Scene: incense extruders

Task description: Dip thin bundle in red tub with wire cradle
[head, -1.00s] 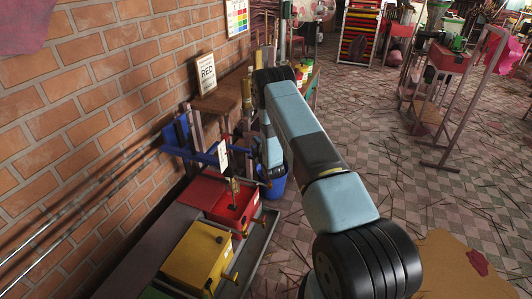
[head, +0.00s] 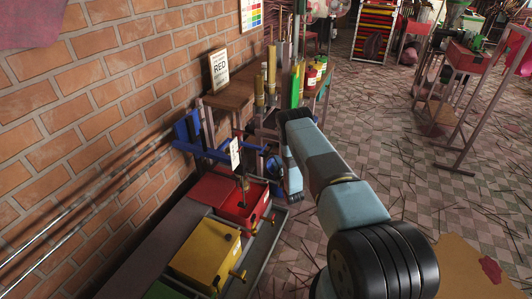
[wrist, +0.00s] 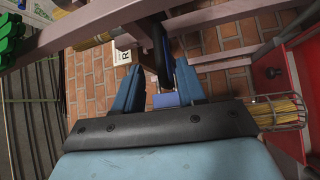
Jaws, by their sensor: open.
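The red tub (head: 262,204) stands by the brick wall in a low grey tray in the head view. A small dark upright thing is at its top, with a white card just above; details are too small to tell. In the wrist view, a wire cradle (wrist: 291,122) holding a bundle of thin yellow sticks (wrist: 268,111) is at the right, beside a red wall. My gripper (wrist: 157,72) is open, its two blue fingers apart. It is clear of the cradle, which lies to the right of the fingers. A dark rounded bar shows beyond the fingertips.
A yellow tub (head: 200,258) stands in front of the red one. A blue rack (head: 188,133) is behind it. A wooden table (head: 232,97) with a RED sign (head: 219,70) and several jars (head: 313,74) stands farther back. Floor at the right is mostly open, with scattered sticks.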

